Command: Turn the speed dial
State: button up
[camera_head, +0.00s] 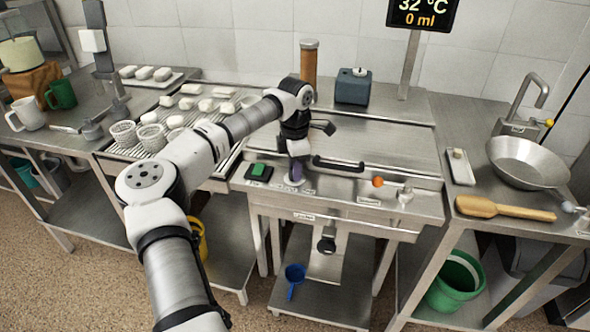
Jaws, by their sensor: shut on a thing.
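My arm reaches from the bottom of the head view over the steel unit with a front control strip (335,187). My gripper (295,172) points down at the left part of that strip, just right of a black box with a green button (258,169). It is shut on the speed dial, which is mostly hidden by the fingers. Which way the dial is turned cannot be seen. Small labels on the strip are too small to read.
A pan (528,162) and wooden paddle (505,208) lie right. A display (422,14) reads 32 °C, 0 ml.

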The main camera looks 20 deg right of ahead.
jog(key=n+b, duration=0.1)
jog(key=n, duration=0.3)
jog(key=shift+n, duration=0.4)
jog(key=shift+n+b, duration=0.5)
jog(key=shift+n, duration=1.7)
jog(key=o, duration=1)
jog(key=shift+c, duration=0.2)
notch_tip(320, 180, up, 14)
jog(key=b, duration=0.1)
jog(key=shift+b, duration=0.4)
